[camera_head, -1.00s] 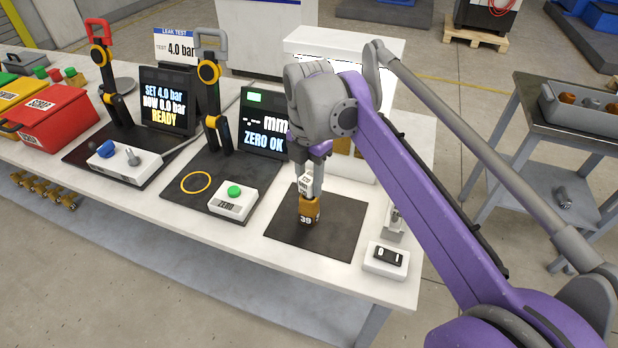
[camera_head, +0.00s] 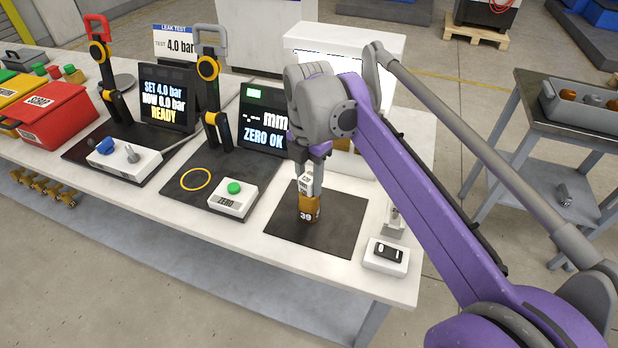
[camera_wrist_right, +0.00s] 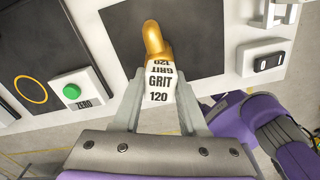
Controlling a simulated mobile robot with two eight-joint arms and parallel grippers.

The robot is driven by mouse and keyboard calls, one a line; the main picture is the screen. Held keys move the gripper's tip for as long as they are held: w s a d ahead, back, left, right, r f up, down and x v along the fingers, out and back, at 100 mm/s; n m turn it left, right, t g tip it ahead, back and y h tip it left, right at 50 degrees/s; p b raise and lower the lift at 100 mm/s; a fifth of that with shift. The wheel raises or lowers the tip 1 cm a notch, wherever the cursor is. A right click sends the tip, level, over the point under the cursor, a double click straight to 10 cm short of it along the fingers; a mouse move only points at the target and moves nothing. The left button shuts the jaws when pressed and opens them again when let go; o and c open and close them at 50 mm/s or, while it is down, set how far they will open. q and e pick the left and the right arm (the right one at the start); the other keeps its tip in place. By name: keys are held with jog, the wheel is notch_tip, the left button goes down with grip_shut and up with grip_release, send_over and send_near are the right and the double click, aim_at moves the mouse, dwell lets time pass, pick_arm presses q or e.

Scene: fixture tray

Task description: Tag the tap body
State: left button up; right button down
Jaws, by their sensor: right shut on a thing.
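The brass tap body (camera_head: 310,207) stands over the dark mat (camera_head: 340,232) on the right part of the bench, with "39" on its side. A white block marked "GRIT 120" (camera_wrist_right: 159,90) is between the fingers of my right gripper (camera_wrist_right: 160,100). In the head view the right gripper (camera_head: 313,172) points down over the tap body, shut on the white block. The block meets the upper end of the brass; whether they are joined is unclear. The brass (camera_wrist_right: 153,40) also shows beyond the block in the right wrist view. My left gripper is out of view.
A ZERO button box (camera_head: 233,199) and gauge stand are left of the mat. A rocker switch box (camera_head: 386,257) and small metal fixture (camera_head: 394,222) are on its right. A red SCRAP bin (camera_head: 55,115) is far left. The mat's front area is clear.

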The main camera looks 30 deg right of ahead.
jog(key=shift+f, duration=0.25)
grip_release()
dwell(0.4)
jog(key=shift+r, duration=0.1)
jog(key=shift+r+p, duration=3)
jog(key=shift+r, duration=0.45)
